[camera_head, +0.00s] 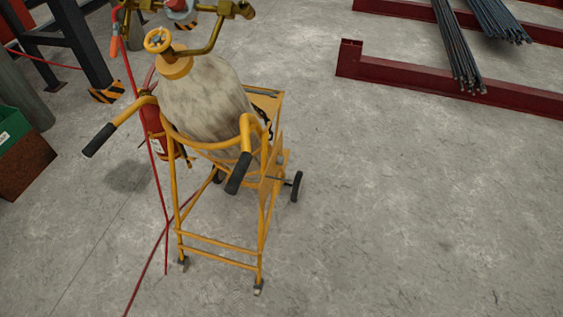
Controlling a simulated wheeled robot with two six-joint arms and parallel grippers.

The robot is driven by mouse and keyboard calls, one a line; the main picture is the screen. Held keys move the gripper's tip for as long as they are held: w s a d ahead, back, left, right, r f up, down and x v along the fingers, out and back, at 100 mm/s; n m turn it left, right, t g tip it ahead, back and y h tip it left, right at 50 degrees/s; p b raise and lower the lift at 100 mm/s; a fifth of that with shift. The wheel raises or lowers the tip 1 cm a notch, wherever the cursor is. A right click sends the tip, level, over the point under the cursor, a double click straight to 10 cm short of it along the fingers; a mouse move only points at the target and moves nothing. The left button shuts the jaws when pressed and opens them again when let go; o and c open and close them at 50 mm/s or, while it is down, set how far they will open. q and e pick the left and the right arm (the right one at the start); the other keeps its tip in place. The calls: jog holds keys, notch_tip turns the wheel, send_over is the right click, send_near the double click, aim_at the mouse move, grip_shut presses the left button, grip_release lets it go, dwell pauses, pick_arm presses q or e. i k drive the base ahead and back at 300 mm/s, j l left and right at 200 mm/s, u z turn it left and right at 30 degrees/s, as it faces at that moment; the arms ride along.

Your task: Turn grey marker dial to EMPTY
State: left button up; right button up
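A grey-beige gas cylinder (205,98) stands in a yellow trolley (222,245) left of centre. A yellow valve handwheel (158,40) sits on the cylinder's top. Brass pipe fittings (205,42) with a red and grey part (180,8) run along the top edge and are cut off by it. I cannot make out a grey marker dial or any EMPTY lettering. Neither of my grippers shows in the head view.
Black-gripped trolley handles (98,140) stick out toward me. A red fire extinguisher (153,118) hangs beside the cylinder. Red hoses (152,255) lie on the floor. A green bin (12,132) is at left. Red beams (440,78) carry rebar (455,45). The right floor is clear.

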aim_at(280, 160)
jog(key=i+l+u, duration=0.1)
jog(key=l+u, duration=0.25)
jog(key=i+l+u, duration=0.1)
jog(key=l+u, duration=0.55)
jog(key=i+j, duration=0.05)
